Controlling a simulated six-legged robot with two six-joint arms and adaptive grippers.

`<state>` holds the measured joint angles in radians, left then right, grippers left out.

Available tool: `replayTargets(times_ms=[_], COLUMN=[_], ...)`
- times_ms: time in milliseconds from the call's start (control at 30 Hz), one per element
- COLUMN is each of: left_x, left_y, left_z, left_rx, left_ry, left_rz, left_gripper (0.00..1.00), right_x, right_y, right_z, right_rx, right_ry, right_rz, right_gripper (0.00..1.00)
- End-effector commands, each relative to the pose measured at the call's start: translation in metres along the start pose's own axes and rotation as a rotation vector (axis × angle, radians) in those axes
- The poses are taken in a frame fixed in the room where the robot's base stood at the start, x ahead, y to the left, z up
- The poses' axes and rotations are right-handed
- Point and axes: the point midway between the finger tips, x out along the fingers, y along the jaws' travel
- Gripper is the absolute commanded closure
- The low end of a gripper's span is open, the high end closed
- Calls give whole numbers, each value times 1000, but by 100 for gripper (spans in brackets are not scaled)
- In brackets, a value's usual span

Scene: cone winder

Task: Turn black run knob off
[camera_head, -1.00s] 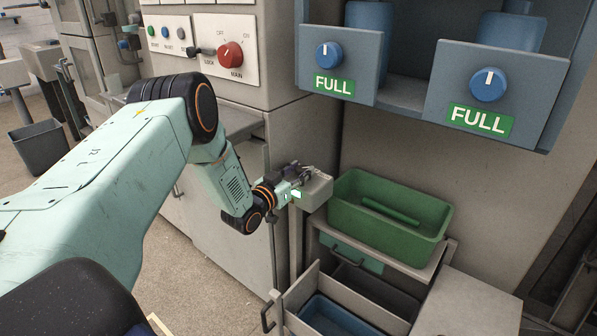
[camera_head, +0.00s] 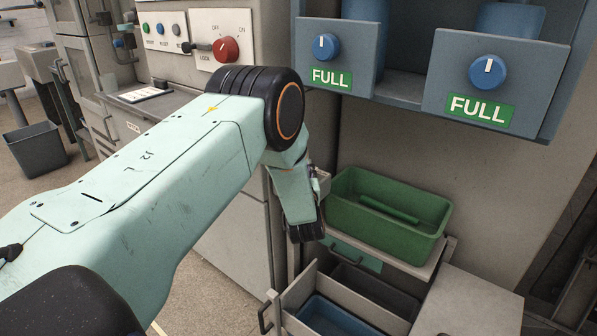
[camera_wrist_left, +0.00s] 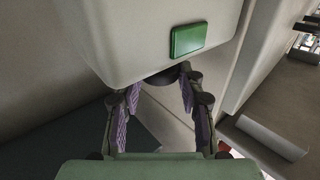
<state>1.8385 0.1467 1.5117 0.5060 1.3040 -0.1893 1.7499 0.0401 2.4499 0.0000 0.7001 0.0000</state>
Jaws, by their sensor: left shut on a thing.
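A black knob (camera_wrist_left: 163,75) shows in the left wrist view, partly hidden at the lower face of a pale grey box (camera_wrist_left: 140,35). A green rectangular plate (camera_wrist_left: 188,38) is on the same box. My left gripper (camera_wrist_left: 160,90) is closed around the black knob, with one finger on each side. Its turn position cannot be read. My right gripper is in neither view.
A green bin (camera_head: 385,212) stands right of my forearm, above an open drawer (camera_head: 345,295). Two blue dials (camera_head: 326,47) (camera_head: 488,71) are above FULL labels.

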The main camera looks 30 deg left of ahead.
Motion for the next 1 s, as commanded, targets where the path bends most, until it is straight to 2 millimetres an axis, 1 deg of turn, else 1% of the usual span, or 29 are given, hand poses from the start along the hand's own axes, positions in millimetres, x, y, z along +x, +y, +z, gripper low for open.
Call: replayTargets(times_ms=[300, 733, 767, 1000], left_x=[0, 0, 0, 0], left_y=[2, 1, 1, 1], left_z=[2, 1, 1, 1], left_rx=[1, 1, 1, 0], left_ry=[-3, -4, -4, -2], left_rz=[-71, -78, -78, -78], left_gripper=[93, 93, 61, 41], right_x=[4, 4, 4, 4], right_y=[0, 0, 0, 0], right_z=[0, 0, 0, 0], right_rx=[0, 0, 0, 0], right_ry=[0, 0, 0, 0], right_rz=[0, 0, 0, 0], right_gripper=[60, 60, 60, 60])
